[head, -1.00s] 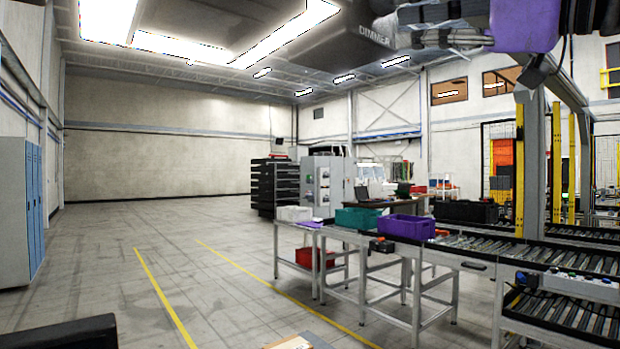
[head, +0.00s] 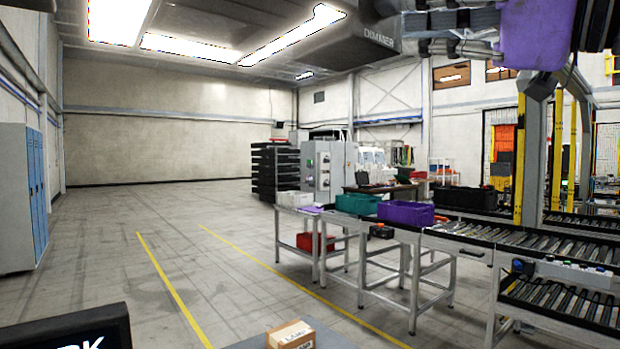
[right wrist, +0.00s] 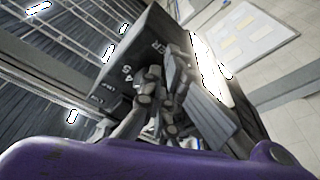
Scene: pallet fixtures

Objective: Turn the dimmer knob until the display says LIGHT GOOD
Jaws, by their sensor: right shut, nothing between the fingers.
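The dimmer box (head: 335,50), a dark grey housing marked DIMMER, fills the top middle of the head view. It also shows in the right wrist view (right wrist: 130,45), with part of its lettering and some scale digits. I cannot make out the knob; my fingers cover that area. My right gripper (head: 405,30) comes in from the right at the box's right side. In the right wrist view the gripper (right wrist: 152,95) is shut and empty, close against the box face; contact is unclear. A dark display (head: 65,328) at the lower left shows only the letters "RK". My left gripper is out of view.
A cardboard box (head: 290,336) with a label stands at the bottom middle. Farther off are a bench with a teal bin (head: 358,204) and a purple bin (head: 405,213), and a roller conveyor (head: 540,236). The floor at left is open.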

